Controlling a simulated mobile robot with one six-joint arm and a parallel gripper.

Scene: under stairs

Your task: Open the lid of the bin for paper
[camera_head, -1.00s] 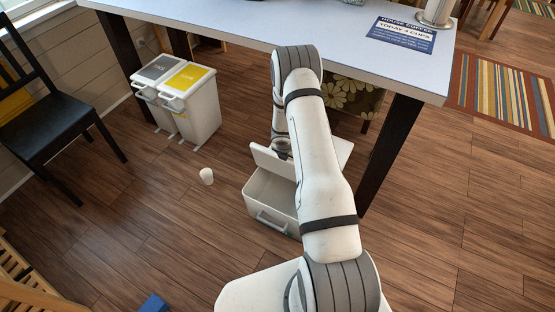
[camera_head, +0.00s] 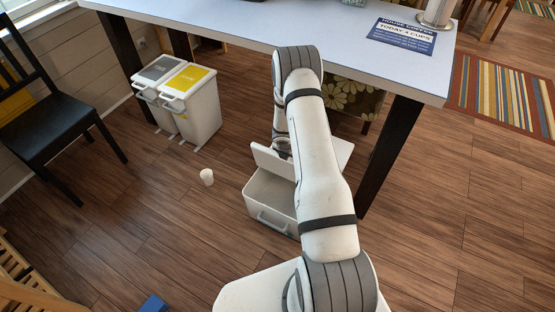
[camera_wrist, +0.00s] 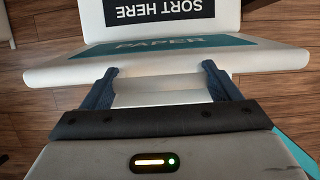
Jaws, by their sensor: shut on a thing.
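The white bin (camera_head: 268,196) stands on the floor below the table edge, and its front compartment is open at the top. A white panel, the lid (camera_head: 272,162), stands tilted up at the back of this opening. In the wrist view the lid (camera_wrist: 60,72) carries a teal label reading "PAPER". My gripper (camera_wrist: 160,75) is shut on the lid's edge, with one dark finger at each side of a pale part. In the head view my arm hides most of the gripper and part of the bin.
A "SORT HERE" sign (camera_wrist: 157,8) stands behind the lid. Two other bins, grey-topped (camera_head: 158,68) and yellow-topped (camera_head: 192,80), stand at left. A white cup (camera_head: 207,177) is on the floor. A table leg (camera_head: 388,150) is close on the right.

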